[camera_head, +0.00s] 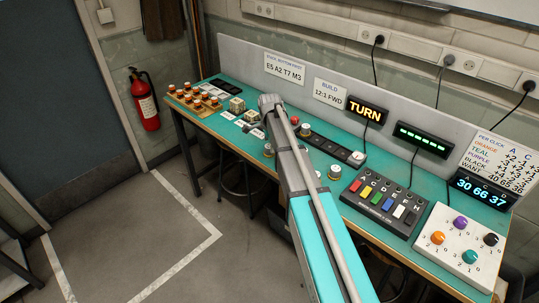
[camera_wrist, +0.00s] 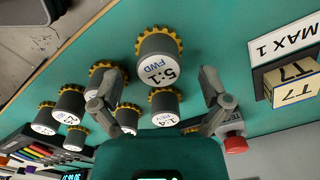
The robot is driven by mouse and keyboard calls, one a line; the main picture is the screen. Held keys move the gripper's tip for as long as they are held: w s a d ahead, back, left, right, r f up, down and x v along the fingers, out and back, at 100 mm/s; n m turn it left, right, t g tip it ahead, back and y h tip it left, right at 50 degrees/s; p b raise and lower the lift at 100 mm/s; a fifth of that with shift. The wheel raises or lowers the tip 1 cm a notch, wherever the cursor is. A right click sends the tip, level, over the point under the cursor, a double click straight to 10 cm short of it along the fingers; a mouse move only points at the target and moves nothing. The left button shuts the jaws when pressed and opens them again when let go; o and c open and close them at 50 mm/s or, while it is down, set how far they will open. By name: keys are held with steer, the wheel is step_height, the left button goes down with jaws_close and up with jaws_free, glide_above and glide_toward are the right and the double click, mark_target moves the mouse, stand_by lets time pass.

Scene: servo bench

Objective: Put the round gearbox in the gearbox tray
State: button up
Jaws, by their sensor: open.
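Several round gearboxes with gold toothed rims and white labelled faces stand on the teal bench. In the wrist view, one marked 5:1 FWD (camera_wrist: 158,65) is largest and lies ahead of and between my fingertips. My gripper (camera_wrist: 160,85) is open and empty, apart from it. A gearbox marked 1:4 (camera_wrist: 165,112) is nearer my palm; others, such as one at the far left (camera_wrist: 45,120), sit to the left. In the head view, gearboxes show right of my arm (camera_head: 335,172), and my fingers are hidden. I cannot tell which container is the gearbox tray.
A dark strip (camera_head: 325,145) lies along the bench's back. A box marked T7 (camera_wrist: 292,88) stands at the right in the wrist view, beside a MAX 1 card (camera_wrist: 285,40). A button keyboard (camera_head: 383,203) and dial panel (camera_head: 461,240) occupy the bench's right.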

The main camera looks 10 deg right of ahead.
steer(key=shift+f+b, duration=0.55)
steer(key=shift+f, duration=0.25)
jaws_close()
stand_by(0.4)
steer(key=shift+r, duration=0.2)
step_height(320, 180, up, 2)
steer(key=shift+r+p, duration=0.1)
steer(key=shift+p, duration=1.15)
steer(key=s+r+p, duration=1)
steer(key=s, duration=0.4)
steer(key=shift+r+p, duration=0.25)
steer(key=shift+p, duration=0.05)
